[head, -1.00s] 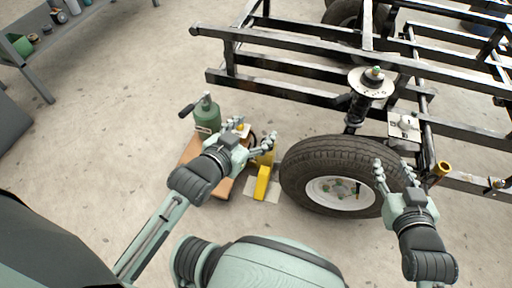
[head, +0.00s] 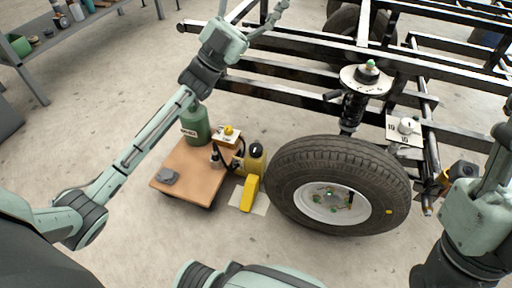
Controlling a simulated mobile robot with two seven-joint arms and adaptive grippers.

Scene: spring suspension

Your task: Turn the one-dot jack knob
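A white box with a pale round knob (head: 406,126) sits on the frame behind the wheel; its marks are too small to read. A second box with a yellow knob (head: 229,130) stands on the brown cart beside the yellow jack (head: 250,192). Any dots on either knob cannot be made out. My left gripper (head: 252,14) is raised over the frame's left rail, its fingers spread and empty, partly cut by the top edge. My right gripper (head: 468,190) is at the right edge, near a yellow-and-dark part (head: 455,178) of the frame; its fingers are not clearly visible.
A tyre and wheel (head: 338,188) stands in the middle, below a spring strut (head: 352,105) with a round top plate (head: 367,79). A green bottle (head: 196,125) stands on the brown cart (head: 185,165). A shelf (head: 30,75) is at upper left. Floor at left is clear.

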